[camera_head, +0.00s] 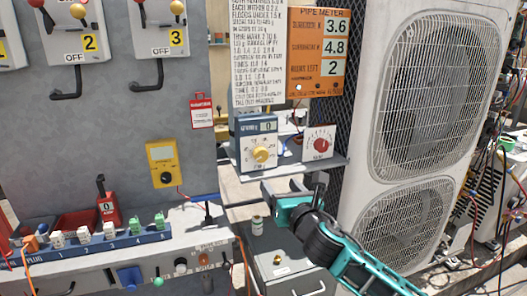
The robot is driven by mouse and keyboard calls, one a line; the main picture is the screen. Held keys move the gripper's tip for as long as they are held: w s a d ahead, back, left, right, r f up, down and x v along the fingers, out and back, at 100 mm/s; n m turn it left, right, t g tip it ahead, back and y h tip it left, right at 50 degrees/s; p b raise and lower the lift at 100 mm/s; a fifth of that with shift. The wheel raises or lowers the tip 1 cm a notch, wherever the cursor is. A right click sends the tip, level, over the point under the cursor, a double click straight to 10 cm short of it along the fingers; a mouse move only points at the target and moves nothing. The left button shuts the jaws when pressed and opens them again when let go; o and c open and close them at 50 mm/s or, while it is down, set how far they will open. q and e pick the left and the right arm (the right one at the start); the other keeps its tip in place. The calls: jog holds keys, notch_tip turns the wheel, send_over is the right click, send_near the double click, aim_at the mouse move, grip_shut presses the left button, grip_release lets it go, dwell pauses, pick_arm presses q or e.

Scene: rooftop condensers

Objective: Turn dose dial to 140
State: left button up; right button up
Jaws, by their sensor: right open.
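The dose unit (241,157) is a blue-grey box with a white face, standing on a small shelf. Its small display (263,127) appears to read 0. A yellow round dial (260,154) sits on its face, with small marks around it too fine to read. My right gripper (266,191) comes in from the lower right on a teal and black arm. It is open and empty, below the dial and the shelf, apart from the dial. My left gripper is not in view.
A white box with a red dial (319,145) stands just right of the dose unit. The shelf (300,166) juts out below both. An orange pipe meter (318,50) reads 3.6, 4.8 and 2. A large condenser (376,120) stands at right, a grey switch panel (100,130) at left.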

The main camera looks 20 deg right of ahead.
aim_at(262, 156)
jog(key=shift+n, duration=0.5)
jog(key=w, duration=0.4)
jog(key=w+b, duration=0.1)
jog(key=w, duration=0.3)
jog(key=w+r, duration=0.1)
jog(key=w, duration=0.3)
jog(key=shift+w+r, duration=0.1)
jog(key=shift+w, duration=0.2)
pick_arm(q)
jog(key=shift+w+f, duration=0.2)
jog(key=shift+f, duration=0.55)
pick_arm(e)
jog(key=shift+w, duration=0.6)
jog(key=shift+c, duration=0.5)
jog(key=c, duration=1)
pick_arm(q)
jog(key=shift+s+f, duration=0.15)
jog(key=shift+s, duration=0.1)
pick_arm(e)
jog(key=shift+o, duration=0.2)
